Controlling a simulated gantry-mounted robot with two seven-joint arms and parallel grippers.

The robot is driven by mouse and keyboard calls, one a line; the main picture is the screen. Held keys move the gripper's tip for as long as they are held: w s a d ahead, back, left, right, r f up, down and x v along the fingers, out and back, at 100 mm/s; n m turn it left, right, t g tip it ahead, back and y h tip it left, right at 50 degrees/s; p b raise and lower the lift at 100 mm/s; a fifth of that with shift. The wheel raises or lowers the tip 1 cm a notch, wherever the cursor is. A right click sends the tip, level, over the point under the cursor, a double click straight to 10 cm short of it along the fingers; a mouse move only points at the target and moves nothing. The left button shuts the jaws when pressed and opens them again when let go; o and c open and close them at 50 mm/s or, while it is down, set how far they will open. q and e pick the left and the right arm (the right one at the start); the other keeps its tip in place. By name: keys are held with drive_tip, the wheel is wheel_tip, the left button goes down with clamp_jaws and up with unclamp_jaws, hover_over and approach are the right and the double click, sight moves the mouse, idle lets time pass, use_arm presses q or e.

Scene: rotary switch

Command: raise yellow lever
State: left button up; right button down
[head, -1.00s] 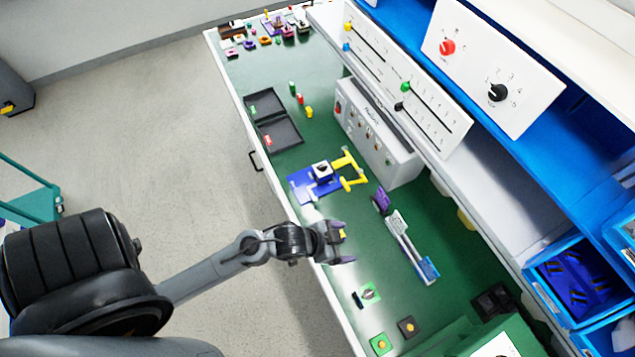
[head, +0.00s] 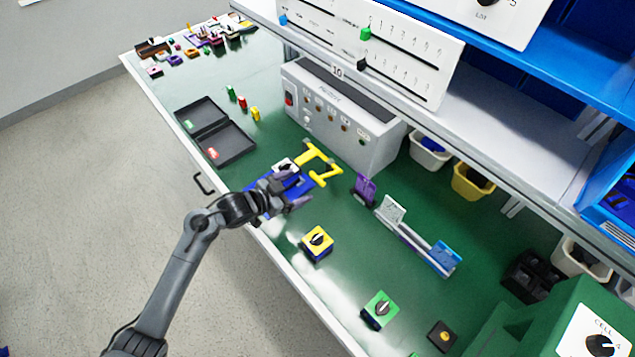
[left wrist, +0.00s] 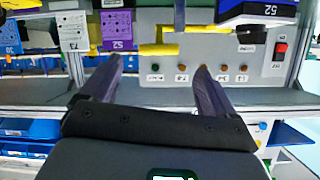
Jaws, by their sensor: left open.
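The yellow lever (head: 322,156) is a branched yellow handle on a blue base on the green table in the head view. My left gripper (head: 287,196) is over the near side of the blue base and hides much of it; the lever extends beyond it, toward the grey box. In the left wrist view my left gripper (left wrist: 158,65) is open with nothing between its fingers. A yellow bar (left wrist: 158,50) shows ahead, near the fingertips; I cannot tell any contact. My right gripper is in neither view.
A grey box with buttons (head: 345,120) stands behind the lever. A purple part (head: 365,188) stands to its right. A yellow-and-blue rotary switch (head: 317,243) and a green one (head: 380,308) sit nearer the front edge. An open black case (head: 240,145) lies to the left.

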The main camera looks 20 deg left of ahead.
sight(314, 180)
use_arm(q)
drive_tip(key=b+x, duration=0.1)
drive_tip(key=x, duration=0.8)
drive_tip(key=shift+w+d+b, duration=0.1)
drive_tip(key=shift+b, duration=0.3)
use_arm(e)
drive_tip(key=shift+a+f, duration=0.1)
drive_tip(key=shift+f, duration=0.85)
use_arm(q)
drive_tip(key=shift+w+d+f, duration=0.15)
drive_tip(key=shift+w+d, duration=0.05)
drive_tip(key=shift+w, duration=0.15)
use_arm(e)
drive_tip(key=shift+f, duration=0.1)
use_arm(q)
drive_tip(key=shift+c, duration=0.5)
